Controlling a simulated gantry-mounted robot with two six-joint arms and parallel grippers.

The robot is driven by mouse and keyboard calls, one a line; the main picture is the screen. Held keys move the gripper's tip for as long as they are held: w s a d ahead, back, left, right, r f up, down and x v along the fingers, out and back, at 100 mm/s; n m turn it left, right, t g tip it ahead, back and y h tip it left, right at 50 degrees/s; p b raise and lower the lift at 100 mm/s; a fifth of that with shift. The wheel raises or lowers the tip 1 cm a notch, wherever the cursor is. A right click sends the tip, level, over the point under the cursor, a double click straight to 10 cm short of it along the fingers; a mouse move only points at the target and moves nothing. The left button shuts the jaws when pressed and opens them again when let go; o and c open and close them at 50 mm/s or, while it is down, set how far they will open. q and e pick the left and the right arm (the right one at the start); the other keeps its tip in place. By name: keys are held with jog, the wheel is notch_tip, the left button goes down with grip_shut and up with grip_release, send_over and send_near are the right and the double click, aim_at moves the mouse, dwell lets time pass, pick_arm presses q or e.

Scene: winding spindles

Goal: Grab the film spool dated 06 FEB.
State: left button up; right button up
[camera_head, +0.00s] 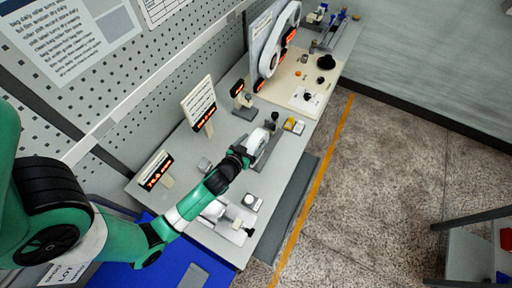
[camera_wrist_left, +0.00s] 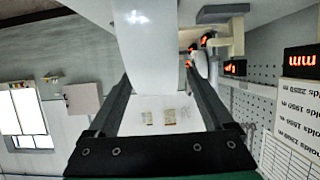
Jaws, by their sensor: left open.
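My left gripper (camera_head: 256,146) reaches over the middle of the bench. A white, rounded, spool-like thing (camera_head: 260,138) is right at its fingers in the head view. In the left wrist view the left gripper (camera_wrist_left: 158,78) has its two dark fingers apart. A large white curved surface (camera_wrist_left: 145,40) with a small label patch fills the space between and beyond them. I cannot tell whether the fingers touch it. No date can be read on it, so I cannot tell whether it is the 06 FEB spool. My right gripper is not in view.
The grey bench (camera_head: 285,165) holds a white card sign (camera_head: 199,103), small displays with orange digits (camera_head: 158,170), a white round-topped block (camera_head: 251,202) and a yellow item (camera_head: 294,126). A cream winding machine (camera_head: 302,75) with white reels stands farther back. Open floor lies right of the bench.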

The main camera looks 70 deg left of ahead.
aim_at(260, 136)
pick_arm(q)
jog(key=x, duration=0.5)
jog(key=shift+w, duration=0.2)
jog(key=shift+r, duration=0.1)
grip_shut()
jog(key=shift+r, duration=0.1)
dwell(0.9)
